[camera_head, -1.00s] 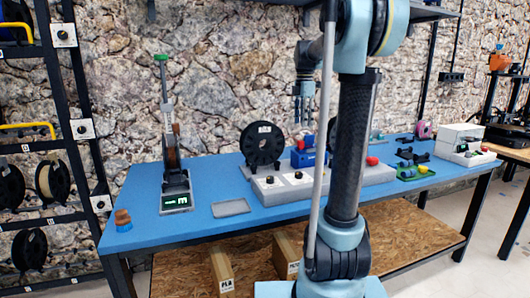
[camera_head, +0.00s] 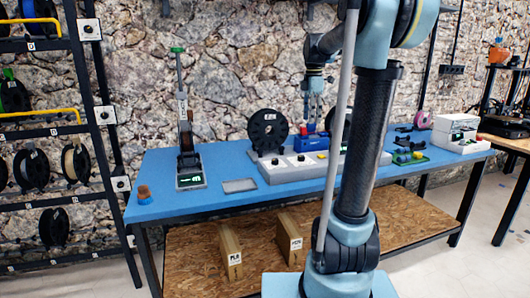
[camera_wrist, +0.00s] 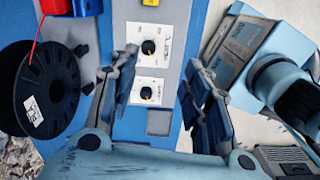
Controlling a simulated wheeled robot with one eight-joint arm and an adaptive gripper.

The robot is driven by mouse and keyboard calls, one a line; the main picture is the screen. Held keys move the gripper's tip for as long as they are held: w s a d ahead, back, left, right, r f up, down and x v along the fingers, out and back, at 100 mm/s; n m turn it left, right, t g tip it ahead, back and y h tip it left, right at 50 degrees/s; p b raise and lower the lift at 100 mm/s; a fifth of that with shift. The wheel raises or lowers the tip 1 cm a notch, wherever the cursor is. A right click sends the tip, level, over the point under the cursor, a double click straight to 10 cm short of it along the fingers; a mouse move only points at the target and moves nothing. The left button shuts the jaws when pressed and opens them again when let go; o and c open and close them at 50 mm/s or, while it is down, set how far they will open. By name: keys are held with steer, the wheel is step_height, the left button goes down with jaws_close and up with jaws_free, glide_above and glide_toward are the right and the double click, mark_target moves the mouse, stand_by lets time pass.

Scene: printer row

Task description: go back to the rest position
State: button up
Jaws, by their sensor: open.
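My gripper (camera_head: 314,112) hangs open and empty above the back of the blue table (camera_head: 262,195), beside my upright arm column. In the wrist view my gripper (camera_wrist: 163,100) shows its two fingers spread apart with nothing between them. Below and beyond them lies a grey panel (camera_wrist: 146,68) with two black knobs. A black spool (camera_head: 268,130) stands behind the panel on the table and also shows at the left of the wrist view (camera_wrist: 62,88). My arm column hides part of the table's right half.
A scale with a tall post (camera_head: 190,180) stands at the table's left, near a small brown item (camera_head: 144,194) and a grey tray (camera_head: 240,185). A blue box (camera_head: 313,143) sits behind the panel. Spool shelves (camera_head: 48,150) stand left.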

steer(key=s+f+m+t, duration=0.1)
steer(key=s+f+m, duration=0.9)
steer(key=s+f, duration=0.3)
steer(key=s+f+m, duration=0.9)
steer(key=s+f, duration=0.4)
steer(key=s, duration=0.5)
steer(key=shift+s+m+t, duration=0.3)
steer(key=shift+m+t, duration=0.1)
steer(key=shift+w+f, duration=0.2)
steer(key=shift+w, duration=0.25)
steer(key=shift+c, duration=1.3)
steer(key=shift+d, duration=0.1)
